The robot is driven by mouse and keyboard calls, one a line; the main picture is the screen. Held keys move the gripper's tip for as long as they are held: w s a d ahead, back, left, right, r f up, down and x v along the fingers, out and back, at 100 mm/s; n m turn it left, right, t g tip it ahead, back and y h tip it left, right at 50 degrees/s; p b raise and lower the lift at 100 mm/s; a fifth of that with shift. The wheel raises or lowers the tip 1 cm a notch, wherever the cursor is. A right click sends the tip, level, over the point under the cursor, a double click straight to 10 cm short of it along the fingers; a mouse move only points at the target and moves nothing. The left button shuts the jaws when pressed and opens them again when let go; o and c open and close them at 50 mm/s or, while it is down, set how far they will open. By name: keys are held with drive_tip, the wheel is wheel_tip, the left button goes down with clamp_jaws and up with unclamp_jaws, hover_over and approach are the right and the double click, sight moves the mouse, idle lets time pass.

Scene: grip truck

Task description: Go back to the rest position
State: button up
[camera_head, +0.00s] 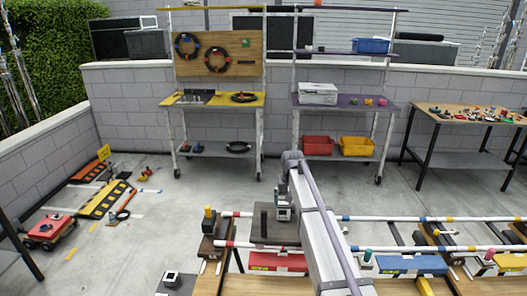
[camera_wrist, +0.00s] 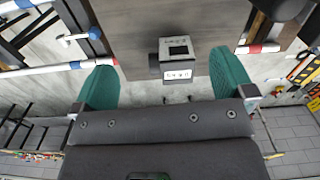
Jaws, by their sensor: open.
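In the wrist view my gripper (camera_wrist: 162,62) shows two green fingers spread wide apart. A small grey box with a lit number display (camera_wrist: 176,72) lies between and beyond the fingers, on or above a dark brown plate (camera_wrist: 140,30). I see no finger touching it. In the head view my arm reaches out from the bottom middle, and its far end is beside a dark plate (camera_head: 268,232). A small device (camera_head: 282,214) shows there beside the arm.
White rails with coloured bands (camera_head: 385,220) run along the right. A blue block (camera_head: 412,264) and a red block (camera_head: 278,262) sit near them. Shelving racks (camera_head: 212,100) and a table (camera_head: 470,118) stand by the wall.

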drive_tip(key=s+n, duration=0.1)
drive_tip(key=s, duration=3.4)
drive_tip(key=shift+s+a, duration=0.15)
drive_tip(key=shift+a, duration=0.3)
drive_tip(key=shift+r, duration=0.1)
